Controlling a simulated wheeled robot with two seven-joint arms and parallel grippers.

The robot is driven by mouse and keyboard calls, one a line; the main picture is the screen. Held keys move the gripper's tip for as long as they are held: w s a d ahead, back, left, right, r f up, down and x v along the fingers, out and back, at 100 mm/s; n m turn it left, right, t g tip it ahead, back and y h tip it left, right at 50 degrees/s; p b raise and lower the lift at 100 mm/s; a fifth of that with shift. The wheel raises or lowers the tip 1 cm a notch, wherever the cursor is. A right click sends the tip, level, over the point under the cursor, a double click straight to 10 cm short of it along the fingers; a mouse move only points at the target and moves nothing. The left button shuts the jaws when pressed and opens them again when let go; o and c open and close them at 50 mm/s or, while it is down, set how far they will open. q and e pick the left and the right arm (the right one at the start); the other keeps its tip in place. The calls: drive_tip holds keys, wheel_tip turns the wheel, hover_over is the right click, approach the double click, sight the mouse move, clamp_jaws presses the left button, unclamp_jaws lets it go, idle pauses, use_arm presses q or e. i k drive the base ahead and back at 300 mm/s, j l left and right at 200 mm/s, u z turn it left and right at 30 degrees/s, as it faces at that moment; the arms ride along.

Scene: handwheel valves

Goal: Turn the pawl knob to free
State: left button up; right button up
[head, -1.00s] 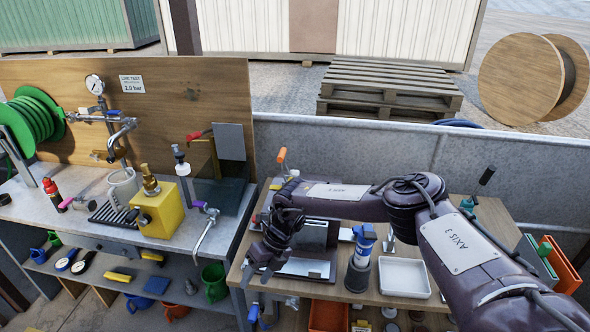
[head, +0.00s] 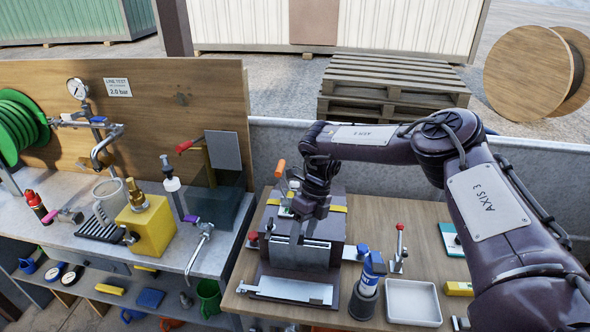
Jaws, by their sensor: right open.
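My right gripper (head: 308,222) hangs fingers down over a dark grey box-shaped device (head: 322,253) on the wooden table. It is open with nothing seen between its fingers; I cannot tell whether it touches the box. An orange handle (head: 279,170) stands up behind the box. A red knob (head: 253,240) shows at the box's left side and a blue knob (head: 362,250) at its right side. I cannot tell for certain which part is the pawl knob; my gripper and forearm hide some of the device. My left gripper is not in view.
The left bench holds a yellow block (head: 152,226) and pipe fittings. A grey wall (head: 540,180) runs behind the table.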

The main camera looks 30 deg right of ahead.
sight(294, 184)
drive_tip(key=i+l, duration=0.8)
drive_tip(key=i, duration=0.2)
